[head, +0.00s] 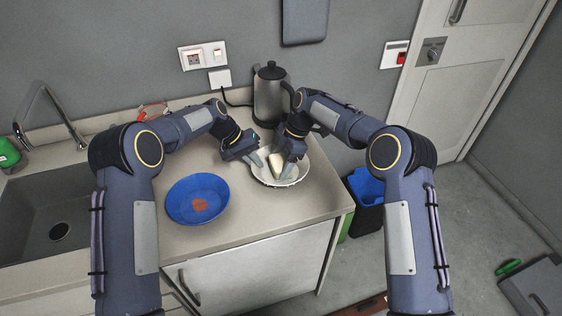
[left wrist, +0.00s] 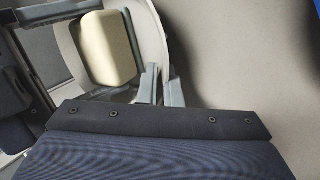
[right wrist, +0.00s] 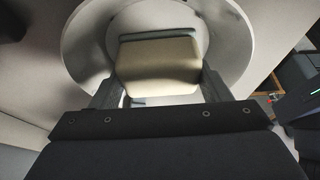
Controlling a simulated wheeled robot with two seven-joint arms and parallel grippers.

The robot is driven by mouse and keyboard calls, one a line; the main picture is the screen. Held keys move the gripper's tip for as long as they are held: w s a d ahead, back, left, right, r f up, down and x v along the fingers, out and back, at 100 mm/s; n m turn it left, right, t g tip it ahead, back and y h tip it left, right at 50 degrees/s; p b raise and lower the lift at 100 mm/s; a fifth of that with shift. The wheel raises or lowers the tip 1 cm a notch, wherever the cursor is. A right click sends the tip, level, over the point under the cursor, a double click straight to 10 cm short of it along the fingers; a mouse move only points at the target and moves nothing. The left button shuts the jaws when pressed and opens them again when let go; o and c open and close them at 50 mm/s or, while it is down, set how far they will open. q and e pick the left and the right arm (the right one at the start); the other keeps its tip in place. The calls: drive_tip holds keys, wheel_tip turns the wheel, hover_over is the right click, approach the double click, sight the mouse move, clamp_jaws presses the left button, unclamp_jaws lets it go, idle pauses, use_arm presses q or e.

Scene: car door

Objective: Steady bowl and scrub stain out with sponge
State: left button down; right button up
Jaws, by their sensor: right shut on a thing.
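A cream sponge (head: 277,163) is held in my right gripper (head: 283,170), over the white bowl (head: 300,175) on the counter. In the right wrist view the sponge (right wrist: 158,68) sits between both fingers, above the inside of the bowl (right wrist: 222,40). My left gripper (head: 259,157) is at the bowl's left rim. In the left wrist view its fingers (left wrist: 160,88) are close together with a narrow gap at the rim; whether they pinch it is unclear. A blue bowl (head: 182,198) with a reddish-brown stain (head: 200,205) stands to the left, untouched.
A kettle (head: 270,97) stands behind the white bowl. A sink (head: 45,222) with a faucet (head: 45,110) is at the left. The counter's front edge is close to both bowls. A bin with a blue liner (head: 366,188) stands on the floor at right.

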drive_tip(key=shift+w+a, duration=0.1)
drive_tip(key=shift+w, duration=0.25)
drive_tip(key=shift+s, duration=0.1)
drive_tip(key=shift+s+d, duration=0.2)
drive_tip(key=shift+s, duration=0.35)
drive_tip(key=shift+w+a, duration=0.2)
drive_tip(key=shift+w, duration=0.45)
drive_tip(key=shift+s, duration=0.15)
drive_tip(key=shift+s+d, duration=0.2)
drive_tip(key=shift+s, duration=0.3)
drive_tip(key=shift+w, duration=0.1)
